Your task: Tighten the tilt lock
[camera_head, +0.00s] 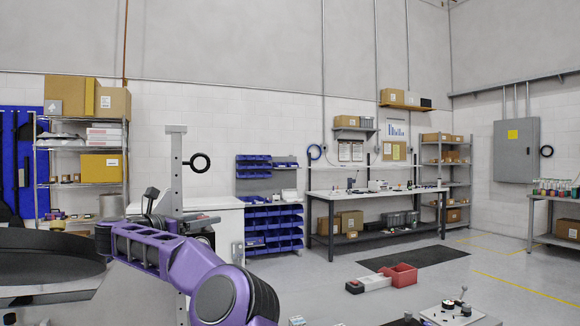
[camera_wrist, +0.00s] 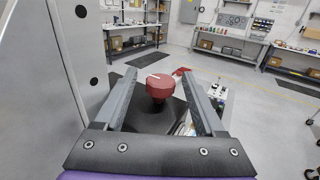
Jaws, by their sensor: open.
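A dark red round knob (camera_wrist: 160,88), likely the tilt lock, shows in the wrist view with a pale line on its top. It stands above a black surface (camera_wrist: 152,120). My gripper (camera_wrist: 159,73) is open, with one grey finger on each side of the knob and visible gaps between. Nothing is held. Whether the fingertips are level with the knob cannot be told. The knob and the fingers cannot be made out there.
A grey plate with black holes (camera_wrist: 50,62) stands close on the left in the wrist view. A grey post (camera_head: 174,165) rises behind my arm in the head view. A red bin (camera_head: 402,275) lies on the floor. A workbench (camera_head: 375,193) and shelves stand farther back.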

